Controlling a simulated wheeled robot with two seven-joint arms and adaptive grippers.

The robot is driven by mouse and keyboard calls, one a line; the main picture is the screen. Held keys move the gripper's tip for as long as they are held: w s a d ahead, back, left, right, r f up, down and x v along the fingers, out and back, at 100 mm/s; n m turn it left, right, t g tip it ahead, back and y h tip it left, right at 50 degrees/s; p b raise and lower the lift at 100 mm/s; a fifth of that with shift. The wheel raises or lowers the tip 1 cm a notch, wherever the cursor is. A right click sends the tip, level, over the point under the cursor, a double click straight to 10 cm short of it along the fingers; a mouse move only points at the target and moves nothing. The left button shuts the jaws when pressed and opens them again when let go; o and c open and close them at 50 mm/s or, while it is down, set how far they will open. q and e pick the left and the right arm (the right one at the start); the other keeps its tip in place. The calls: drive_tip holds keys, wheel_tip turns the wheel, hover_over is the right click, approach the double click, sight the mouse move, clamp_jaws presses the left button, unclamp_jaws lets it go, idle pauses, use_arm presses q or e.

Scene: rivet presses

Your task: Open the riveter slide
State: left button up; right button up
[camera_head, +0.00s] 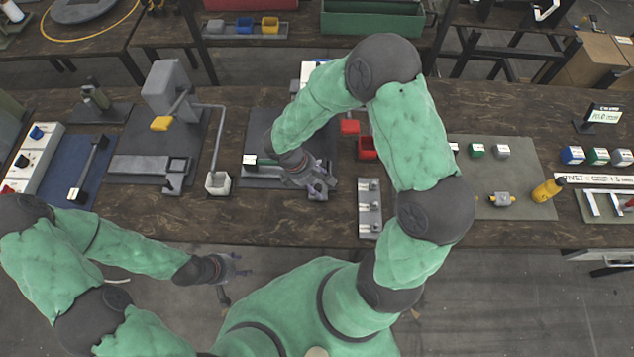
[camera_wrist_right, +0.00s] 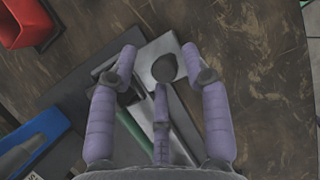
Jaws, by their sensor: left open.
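The riveter (camera_head: 262,172) stands on the dark bench in the head view, largely hidden under my right arm. In the right wrist view its slide shows as a pale grey plate (camera_wrist_right: 152,50) with a dark round knob (camera_wrist_right: 165,68). My right gripper (camera_head: 319,190) is over the riveter's right end. Its purple fingers are spread on either side of the knob in the wrist view, with no clear contact. A green bar (camera_wrist_right: 133,130) lies beside the slide. My left gripper (camera_head: 240,267) is open and empty in front of the bench edge.
Bare bench lies in front of the presses.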

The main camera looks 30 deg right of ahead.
drive_tip(key=v, duration=1.2)
drive_tip(key=shift+d, duration=0.1)
